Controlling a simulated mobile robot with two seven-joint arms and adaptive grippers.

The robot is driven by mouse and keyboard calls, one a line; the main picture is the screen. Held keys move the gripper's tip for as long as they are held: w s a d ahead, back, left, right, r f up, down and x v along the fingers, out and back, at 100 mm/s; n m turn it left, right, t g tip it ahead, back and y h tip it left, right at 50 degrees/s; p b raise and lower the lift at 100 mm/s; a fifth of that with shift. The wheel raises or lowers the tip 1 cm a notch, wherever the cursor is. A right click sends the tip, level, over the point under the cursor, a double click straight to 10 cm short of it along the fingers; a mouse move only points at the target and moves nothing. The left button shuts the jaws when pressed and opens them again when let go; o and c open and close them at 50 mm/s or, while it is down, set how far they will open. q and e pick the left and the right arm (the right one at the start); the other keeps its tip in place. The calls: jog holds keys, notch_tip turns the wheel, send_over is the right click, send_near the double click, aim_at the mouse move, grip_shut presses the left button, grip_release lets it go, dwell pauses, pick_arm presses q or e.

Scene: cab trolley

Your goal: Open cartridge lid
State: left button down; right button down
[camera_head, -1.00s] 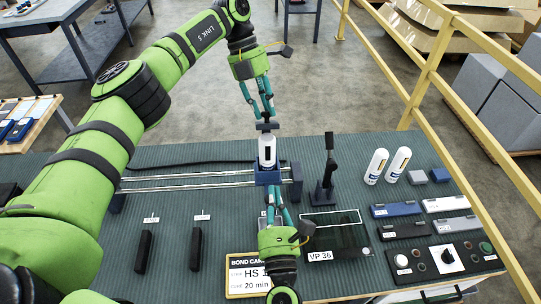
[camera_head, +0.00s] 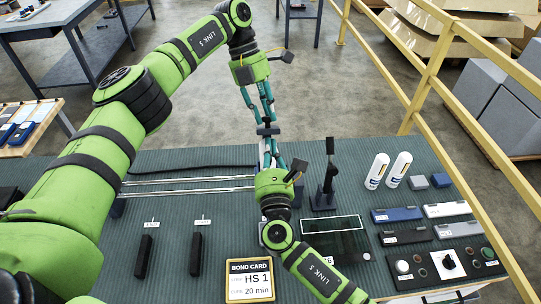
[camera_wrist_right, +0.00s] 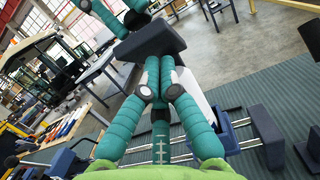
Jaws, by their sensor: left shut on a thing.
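My left gripper (camera_head: 267,121) points down from above and is shut on a dark cap-like block (camera_head: 268,131), which also shows in the right wrist view (camera_wrist_right: 150,38). My right gripper (camera_head: 268,145) reaches up from the bench side. Its fingertips lie together just under the block, and no object shows between them; whether they touch the block is unclear. The white cartridge is mostly hidden behind my right fingers in the head view; part of it shows in the right wrist view (camera_wrist_right: 198,92). Its blue holder is largely covered too.
Two white bottles (camera_head: 377,170) stand right of a black upright lever (camera_head: 329,172). A bond card (camera_head: 249,280) and two black handles (camera_head: 144,256) lie toward the front. Metal rails (camera_head: 188,183) run left of the holder. A yellow railing (camera_head: 470,120) borders the right side.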

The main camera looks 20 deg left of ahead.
jog(key=shift+r, duration=0.1)
jog(key=shift+w+r, duration=0.25)
jog(key=shift+r, duration=0.45)
pick_arm(q)
jog(key=c, duration=1)
grip_release()
pick_arm(e)
jog(key=shift+w+a, duration=0.1)
pick_arm(q)
jog(key=shift+f, duration=0.1)
pick_arm(e)
jog(key=shift+f, duration=0.1)
